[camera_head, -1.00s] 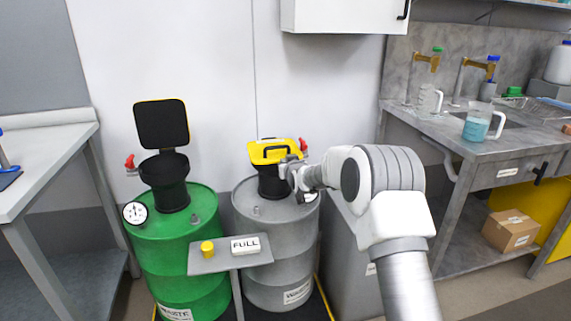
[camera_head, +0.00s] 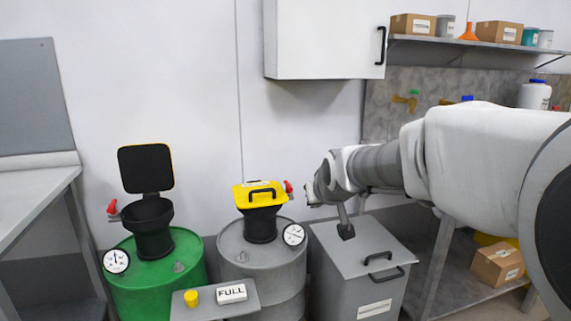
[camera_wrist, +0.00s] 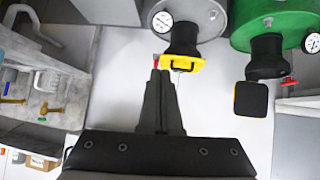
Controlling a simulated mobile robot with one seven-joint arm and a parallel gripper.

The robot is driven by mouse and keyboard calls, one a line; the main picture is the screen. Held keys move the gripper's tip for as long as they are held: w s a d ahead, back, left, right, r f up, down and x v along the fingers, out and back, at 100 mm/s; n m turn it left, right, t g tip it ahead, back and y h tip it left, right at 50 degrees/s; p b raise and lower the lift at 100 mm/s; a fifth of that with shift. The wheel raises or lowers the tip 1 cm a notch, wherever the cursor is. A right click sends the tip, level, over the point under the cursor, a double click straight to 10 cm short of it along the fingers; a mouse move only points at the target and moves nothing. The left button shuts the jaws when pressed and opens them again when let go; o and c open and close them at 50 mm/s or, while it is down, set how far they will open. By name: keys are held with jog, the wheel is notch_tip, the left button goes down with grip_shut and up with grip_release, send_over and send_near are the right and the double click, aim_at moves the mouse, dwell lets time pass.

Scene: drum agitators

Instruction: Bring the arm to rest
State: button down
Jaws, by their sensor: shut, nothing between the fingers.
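My arm reaches in from the right edge of the head view. My gripper (camera_head: 345,230) hangs at its end, in front of the wall and, in the picture, over the back of the grey lidded bin. In the wrist view my gripper (camera_wrist: 160,78) has its two fingers together, with nothing between them. The grey drum (camera_head: 262,262) stands left of the gripper, its funnel closed by a yellow lid (camera_head: 260,194). The gripper is apart from that lid. The green drum (camera_head: 155,285) is farther left, its funnel's black lid (camera_head: 145,168) standing open.
The grey bin (camera_head: 365,270) stands right of the drums. A small stand holds a yellow knob (camera_head: 191,297) and a FULL sign (camera_head: 231,293). A white wall cabinet (camera_head: 325,40) hangs above. A workbench lies behind my arm, and a grey table (camera_head: 35,195) at left.

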jog(key=s+d+f+m+g+h+p, duration=0.15)
jog(key=s+d, duration=0.25)
jog(key=s, duration=1.2)
jog(key=s+d+f+m+g, duration=0.1)
jog(key=s+d+f+g, duration=0.15)
jog(key=s, duration=1.35)
notch_tip(320, 180, up, 21)
jog(key=p, duration=2)
jog(key=shift+w+d, duration=0.2)
jog(key=shift+d, duration=0.1)
